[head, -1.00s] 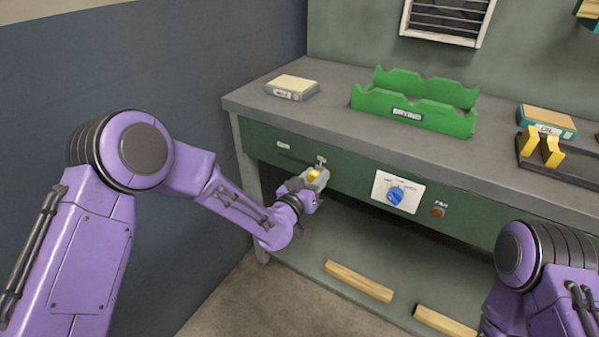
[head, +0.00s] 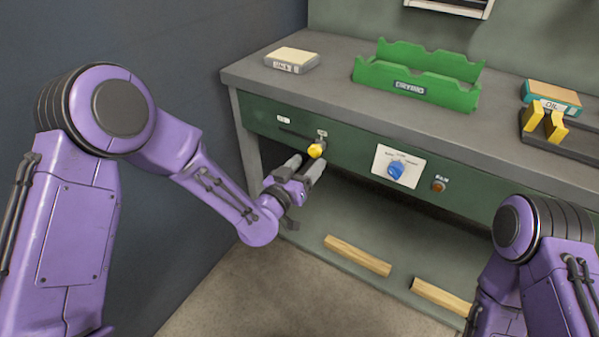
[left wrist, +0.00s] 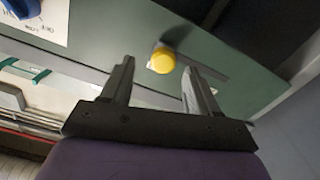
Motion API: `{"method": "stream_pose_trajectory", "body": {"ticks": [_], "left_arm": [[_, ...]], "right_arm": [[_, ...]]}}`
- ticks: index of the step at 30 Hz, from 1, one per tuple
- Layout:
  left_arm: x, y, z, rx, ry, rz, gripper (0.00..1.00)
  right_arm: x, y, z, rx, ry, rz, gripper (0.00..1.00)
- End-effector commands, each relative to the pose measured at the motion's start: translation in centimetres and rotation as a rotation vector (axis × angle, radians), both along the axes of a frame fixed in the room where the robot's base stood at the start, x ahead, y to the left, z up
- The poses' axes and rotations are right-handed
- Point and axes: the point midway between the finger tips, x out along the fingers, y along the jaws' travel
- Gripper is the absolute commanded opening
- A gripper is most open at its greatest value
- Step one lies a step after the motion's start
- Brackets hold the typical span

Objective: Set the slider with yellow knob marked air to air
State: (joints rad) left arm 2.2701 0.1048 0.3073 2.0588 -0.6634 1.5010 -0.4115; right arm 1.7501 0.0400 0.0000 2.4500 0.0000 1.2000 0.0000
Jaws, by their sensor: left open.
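The yellow knob (head: 316,150) of the slider sits at the right end of a dark slot (head: 295,133) in the green front panel of the bench. A small label stands above each end of the slot; their words are too small to read. My left gripper (head: 306,163) is open and empty, just in front of and below the knob. In the left wrist view the knob (left wrist: 161,61) shows beyond the fingertips, in the gap between them, and the fingers look clear of it. My right gripper is out of view.
Right of the slider are a blue dial (head: 396,170) on a white plate and an orange button (head: 439,185). A green rack (head: 415,95), a labelled block (head: 291,60) and a box marked oil (head: 551,97) stand on the bench. Wooden bars (head: 357,256) lie below.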

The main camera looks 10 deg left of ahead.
Motion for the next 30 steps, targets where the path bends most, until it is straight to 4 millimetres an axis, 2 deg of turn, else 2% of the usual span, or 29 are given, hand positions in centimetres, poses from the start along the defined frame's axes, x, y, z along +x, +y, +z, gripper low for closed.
{"method": "stream_pose_trajectory", "body": {"ticks": [3,8,24,26,28,29,30], "left_arm": [[-2.4,0.8,-0.1,0.000,0.001,-0.001,0.60],[-4.1,1.4,0.0,0.001,-0.001,-0.001,0.60],[-4.3,1.4,-0.2,-0.022,0.019,-0.004,0.60],[-4.6,2.3,-1.8,-0.056,0.108,0.037,0.60],[-6.0,4.9,-4.9,-0.075,0.268,0.134,0.60],[-7.2,6.1,-6.5,-0.079,0.349,0.181,0.60],[-9.1,8.0,-8.8,-0.080,0.460,0.251,0.60]], "right_arm": [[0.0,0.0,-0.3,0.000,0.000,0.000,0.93],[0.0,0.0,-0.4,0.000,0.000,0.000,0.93],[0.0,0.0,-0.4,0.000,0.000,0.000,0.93],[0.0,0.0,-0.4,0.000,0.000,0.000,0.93],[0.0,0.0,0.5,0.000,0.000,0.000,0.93],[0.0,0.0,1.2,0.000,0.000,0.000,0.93],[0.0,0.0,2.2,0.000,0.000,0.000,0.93]]}}
